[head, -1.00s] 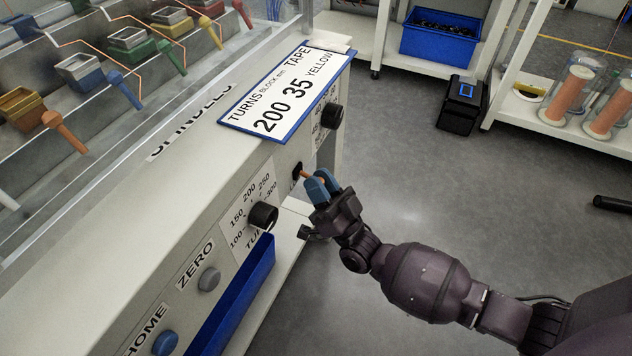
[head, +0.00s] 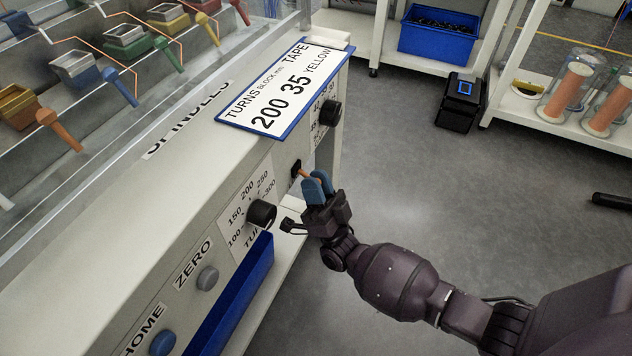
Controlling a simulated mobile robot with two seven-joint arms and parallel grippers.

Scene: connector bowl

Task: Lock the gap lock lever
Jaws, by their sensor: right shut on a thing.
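The gap lock lever (head: 302,171) is a small orange lever sticking out of a dark slot on the front of the pale machine panel. My right gripper (head: 316,182) has blue fingertips and is shut on the lever's outer end. The fingers hide that end, and the label beside the slot is mostly covered or unreadable. My left gripper is not in the head view.
A black turns knob (head: 262,213) is left of the lever, and another black knob (head: 330,113) is to its upper right. A blue-edged sign (head: 284,90) lies on the machine top. A blue bin (head: 235,290) sits below the panel. Open floor is at right.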

